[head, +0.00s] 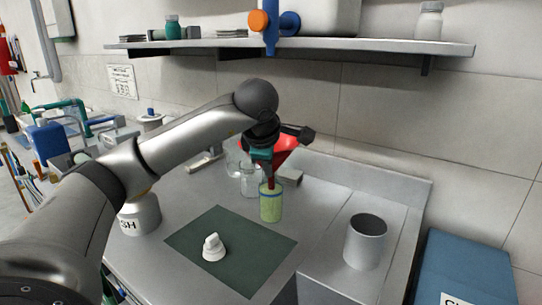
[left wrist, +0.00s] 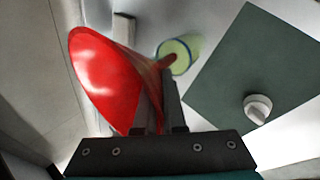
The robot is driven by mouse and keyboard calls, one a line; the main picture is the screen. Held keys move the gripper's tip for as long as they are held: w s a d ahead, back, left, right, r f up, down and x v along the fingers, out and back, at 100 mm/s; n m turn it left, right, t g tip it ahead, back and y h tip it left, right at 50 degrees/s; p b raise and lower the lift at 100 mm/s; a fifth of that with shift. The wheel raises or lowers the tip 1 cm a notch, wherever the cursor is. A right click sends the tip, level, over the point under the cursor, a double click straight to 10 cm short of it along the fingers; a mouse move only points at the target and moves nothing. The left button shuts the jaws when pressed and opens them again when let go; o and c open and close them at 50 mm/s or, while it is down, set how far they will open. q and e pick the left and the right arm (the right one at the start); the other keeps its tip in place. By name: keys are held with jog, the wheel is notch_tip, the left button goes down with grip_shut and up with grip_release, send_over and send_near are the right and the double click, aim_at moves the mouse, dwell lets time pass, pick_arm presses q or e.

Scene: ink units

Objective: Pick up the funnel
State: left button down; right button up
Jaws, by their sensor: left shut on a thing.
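The funnel (head: 285,150) is red, with a wide cone and a narrow stem. My left gripper (head: 268,178) is shut on it. In the left wrist view the funnel's cone (left wrist: 108,82) leans to the left of the fingers (left wrist: 160,105), and its stem points toward a green container with a blue rim (left wrist: 180,54). In the head view this container (head: 271,204) stands on the counter below the funnel. I cannot tell whether the stem is inside the container or above it. My right gripper is not in view.
A dark green mat (head: 245,275) with a white knobbed cap (head: 213,247) lies in front. Glass beakers (head: 250,180) stand behind the container. A grey metal cup (head: 366,241) is at the right. A shelf (head: 300,44) runs above along the wall.

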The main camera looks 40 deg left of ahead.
pick_arm(q)
jog(key=shift+r, duration=0.15)
jog(key=shift+r, duration=0.2)
jog(key=shift+r+p, duration=0.4)
jog(key=shift+r, duration=0.2)
jog(key=shift+r+p, duration=0.55)
jog(key=shift+r, duration=1)
notch_tip(320, 180, up, 4)
jog(key=shift+f+p, duration=0.2)
jog(key=shift+p, duration=0.55)
jog(key=shift+r+p, duration=0.3)
jog(key=shift+r, duration=0.45)
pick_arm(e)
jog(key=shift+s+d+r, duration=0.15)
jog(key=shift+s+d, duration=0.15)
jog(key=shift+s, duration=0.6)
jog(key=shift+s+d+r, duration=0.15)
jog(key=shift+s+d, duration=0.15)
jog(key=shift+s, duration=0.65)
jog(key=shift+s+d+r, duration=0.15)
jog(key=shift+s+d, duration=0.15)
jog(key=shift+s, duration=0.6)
